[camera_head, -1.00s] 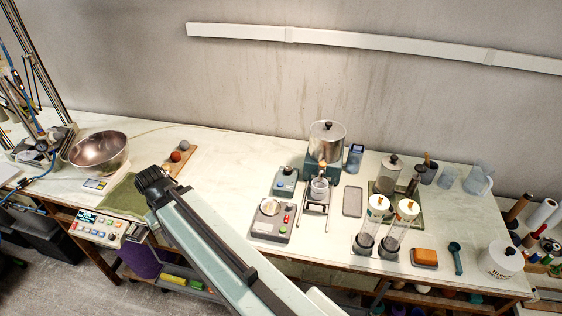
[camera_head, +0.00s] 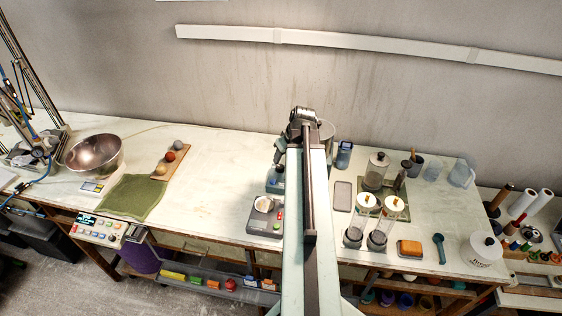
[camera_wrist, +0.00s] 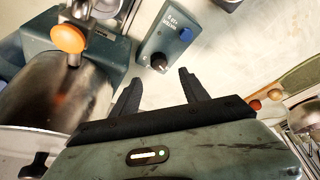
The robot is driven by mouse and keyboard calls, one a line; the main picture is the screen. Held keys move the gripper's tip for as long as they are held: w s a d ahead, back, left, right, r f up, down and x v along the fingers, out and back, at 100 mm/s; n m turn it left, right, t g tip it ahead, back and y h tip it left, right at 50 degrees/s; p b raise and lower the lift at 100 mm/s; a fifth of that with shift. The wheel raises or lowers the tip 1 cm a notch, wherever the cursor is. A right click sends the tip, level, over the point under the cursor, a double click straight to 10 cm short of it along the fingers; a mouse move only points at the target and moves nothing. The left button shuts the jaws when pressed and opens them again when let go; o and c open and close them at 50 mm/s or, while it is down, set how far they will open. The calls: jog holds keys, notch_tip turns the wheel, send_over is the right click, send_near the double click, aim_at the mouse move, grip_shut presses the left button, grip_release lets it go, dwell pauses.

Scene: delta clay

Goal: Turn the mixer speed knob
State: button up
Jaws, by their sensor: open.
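A small teal control box (camera_wrist: 174,36) with white lettering lies on the table in the wrist view. The mixer's steel vessel (camera_head: 328,131) is mostly behind my arm.
In the wrist view, the steel vessel (camera_wrist: 55,95) and an orange knob (camera_wrist: 68,38) stand close on the left. In the head view, a grey device (camera_head: 262,218) sits nearer than the box, and glass cylinders (camera_head: 358,222) stand right of my arm.

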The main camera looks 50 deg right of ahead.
aim_at(280, 166)
jog(key=b+x, duration=0.7)
jog(key=x, duration=0.1)
